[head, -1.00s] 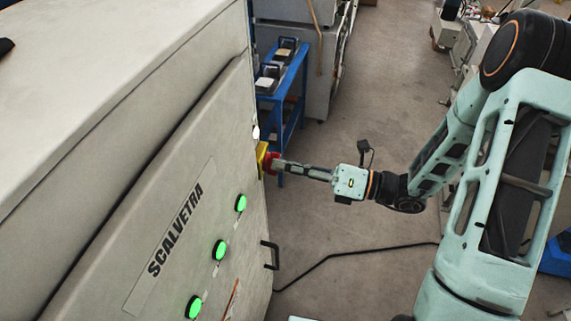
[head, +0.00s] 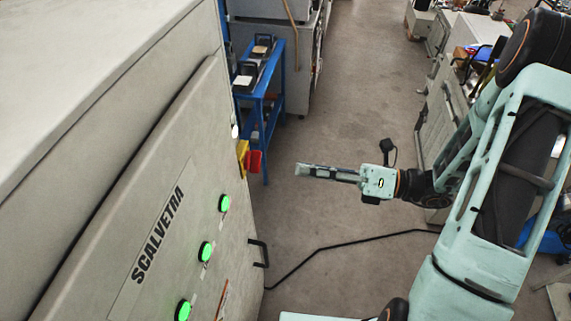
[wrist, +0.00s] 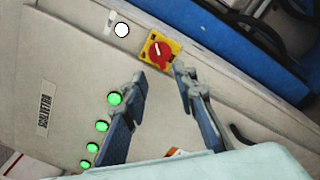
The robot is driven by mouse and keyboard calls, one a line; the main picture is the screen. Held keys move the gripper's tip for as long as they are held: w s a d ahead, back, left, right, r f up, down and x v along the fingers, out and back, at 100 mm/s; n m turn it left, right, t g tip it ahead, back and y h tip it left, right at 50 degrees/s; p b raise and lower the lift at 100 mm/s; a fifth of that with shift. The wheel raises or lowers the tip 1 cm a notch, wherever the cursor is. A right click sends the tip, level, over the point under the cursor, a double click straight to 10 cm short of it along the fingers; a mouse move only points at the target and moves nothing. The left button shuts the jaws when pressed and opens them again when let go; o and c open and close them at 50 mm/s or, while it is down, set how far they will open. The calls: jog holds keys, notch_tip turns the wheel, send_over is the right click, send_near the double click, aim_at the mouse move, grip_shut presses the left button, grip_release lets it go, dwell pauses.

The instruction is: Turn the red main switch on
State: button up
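The red main switch (head: 254,161) sticks out from a yellow plate (head: 242,151) near the far edge of the grey SCALVETRA cabinet front (head: 150,215). In the wrist view the red knob (wrist: 158,50) faces me on its yellow plate (wrist: 174,45), with a pale mark across it. I cannot tell for sure which position it is in. My gripper (head: 298,169) points at the switch from the right, with a clear gap between. In the wrist view its two fingers (wrist: 158,71) are spread apart with nothing between them, and the knob appears just beyond the tips.
A black door handle (head: 261,253) juts out below. A blue cart (head: 262,105) stands behind. The floor under my gripper is clear except for a black cable (head: 335,248).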

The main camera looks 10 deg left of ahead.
jog(key=d, duration=0.2)
jog(key=shift+s+d, duration=0.1)
jog(key=shift+d, duration=0.2)
jog(key=shift+f, duration=0.1)
